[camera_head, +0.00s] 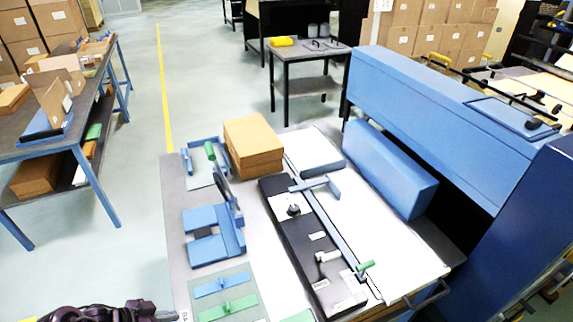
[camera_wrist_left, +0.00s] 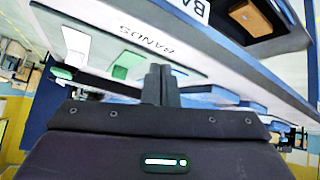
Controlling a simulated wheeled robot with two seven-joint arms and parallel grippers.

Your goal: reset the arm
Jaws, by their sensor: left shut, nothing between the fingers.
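My left arm shows as a dark shape at the bottom left of the head view, with my left gripper (camera_head: 150,309) at its right end. It is beside the near left edge of the grey worktable (camera_head: 178,240). In the left wrist view my left gripper (camera_wrist_left: 160,84) has its two dark fingers together, with nothing between them. Beyond the fingers is the table's edge with printed lettering, seen tilted. My right gripper does not show in either view.
A cardboard box (camera_head: 253,150), a blue fixture (camera_head: 213,232) and a long dark rail unit (camera_head: 305,235) are on the worktable. A large blue machine (camera_head: 450,105) stands right. Another bench (camera_head: 60,130) is at left. Open floor (camera_head: 130,215) lies between.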

